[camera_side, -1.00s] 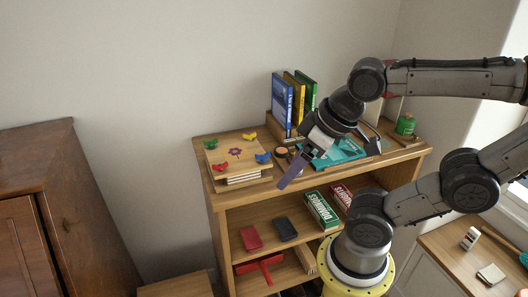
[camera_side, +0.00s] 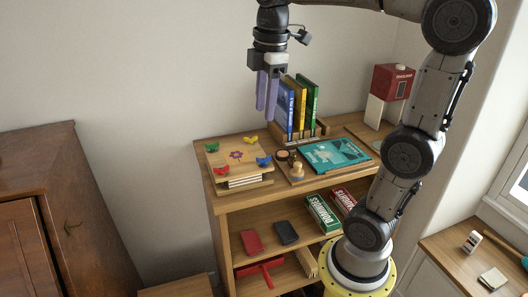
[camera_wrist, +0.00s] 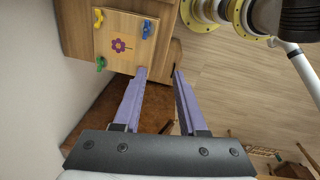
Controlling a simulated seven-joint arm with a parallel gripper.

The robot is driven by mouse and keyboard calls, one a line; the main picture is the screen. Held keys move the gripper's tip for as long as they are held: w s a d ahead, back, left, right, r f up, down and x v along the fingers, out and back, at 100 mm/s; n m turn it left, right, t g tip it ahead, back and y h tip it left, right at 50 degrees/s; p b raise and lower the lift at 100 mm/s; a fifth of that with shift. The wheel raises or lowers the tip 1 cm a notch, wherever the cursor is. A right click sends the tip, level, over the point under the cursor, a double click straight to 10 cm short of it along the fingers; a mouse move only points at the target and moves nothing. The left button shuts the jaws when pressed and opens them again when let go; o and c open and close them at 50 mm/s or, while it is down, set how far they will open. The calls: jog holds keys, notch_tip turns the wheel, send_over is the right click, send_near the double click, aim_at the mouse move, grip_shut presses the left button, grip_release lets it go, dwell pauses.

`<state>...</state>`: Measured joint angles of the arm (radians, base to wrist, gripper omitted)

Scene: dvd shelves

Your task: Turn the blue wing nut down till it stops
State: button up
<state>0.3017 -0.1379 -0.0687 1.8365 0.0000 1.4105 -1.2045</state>
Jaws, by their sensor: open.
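The flower press (camera_side: 225,158) is a wooden board with a purple flower over pale layers, on the shelf top's left end. The blue wing nut (camera_side: 263,161) is at its front right corner; it also shows in the wrist view (camera_wrist: 147,29). Green (camera_side: 215,145), yellow (camera_side: 250,139) and red (camera_side: 221,170) wing nuts are at the other corners; red does not show in the wrist view. My gripper (camera_side: 266,114) points down, open and empty, above the press and apart from it. In the wrist view its fingertips (camera_wrist: 160,72) are beside the press. How far down the blue nut sits is unclear.
Upright books (camera_side: 300,105) stand just right of my gripper. A teal book (camera_side: 335,154) lies on the shelf top, with a small wooden knobbed item (camera_side: 297,172) to its left. A red-and-white machine (camera_side: 393,82) is at the back right. Space above the press is clear.

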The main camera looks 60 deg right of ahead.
jog(key=m+g, duration=0.1)
send_over(264, 156)
notch_tip(264, 156, down, 2)
notch_tip(264, 156, down, 14)
jog(key=shift+f, duration=0.15)
dwell(0.3)
grip_shut()
